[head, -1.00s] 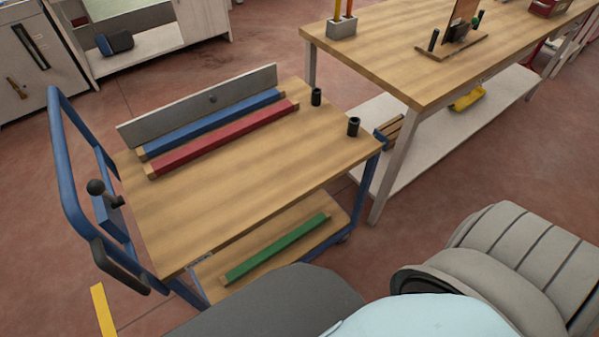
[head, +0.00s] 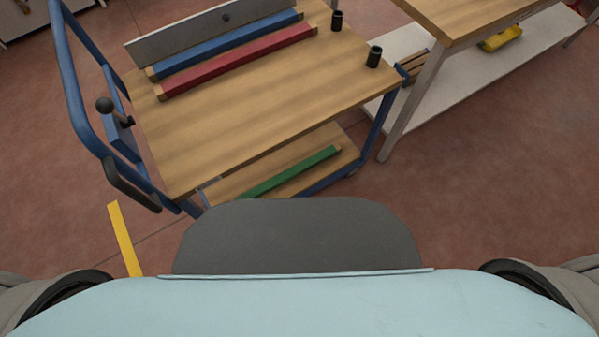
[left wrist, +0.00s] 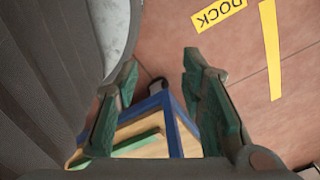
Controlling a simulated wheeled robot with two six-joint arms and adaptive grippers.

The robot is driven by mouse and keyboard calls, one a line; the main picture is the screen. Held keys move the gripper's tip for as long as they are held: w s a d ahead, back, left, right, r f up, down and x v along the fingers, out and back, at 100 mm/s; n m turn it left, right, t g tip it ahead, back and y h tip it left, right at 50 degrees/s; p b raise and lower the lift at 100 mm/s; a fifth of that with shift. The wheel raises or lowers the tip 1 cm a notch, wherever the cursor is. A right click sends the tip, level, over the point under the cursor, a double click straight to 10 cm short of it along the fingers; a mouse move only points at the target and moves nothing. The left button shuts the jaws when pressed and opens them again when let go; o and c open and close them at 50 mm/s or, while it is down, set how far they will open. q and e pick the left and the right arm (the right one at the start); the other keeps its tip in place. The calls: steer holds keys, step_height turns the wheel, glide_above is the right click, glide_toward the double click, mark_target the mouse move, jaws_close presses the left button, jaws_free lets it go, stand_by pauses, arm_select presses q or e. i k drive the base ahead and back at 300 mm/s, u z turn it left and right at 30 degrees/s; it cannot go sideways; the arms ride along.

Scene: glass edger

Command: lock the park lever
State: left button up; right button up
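The park lever (head: 112,112) is on the blue handle side of the cart, a short dark lever with a round black knob (head: 104,104), standing by a blue bracket. The cart (head: 250,115) has a wooden top and a blue frame. Neither gripper shows in the head view. In the left wrist view my left gripper (left wrist: 160,85) is open and empty, its two greenish fingers wide apart, with the cart's blue frame (left wrist: 150,105) and lower shelf beyond them. The lever cannot be made out in the left wrist view. My right gripper is out of view.
The cart top holds a blue bar (head: 225,45), a red bar (head: 240,60) and two black cups (head: 374,57). A green bar (head: 290,172) lies on its lower shelf. A workbench (head: 480,15) stands right of the cart. Yellow floor tape (head: 125,238) lies at front left, with clear floor around.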

mark_target(104, 106)
steer(key=u, duration=0.55)
steer(key=k, duration=0.65)
steer(key=u, duration=0.7)
steer(key=i, duration=1.05)
steer(key=z, duration=0.7)
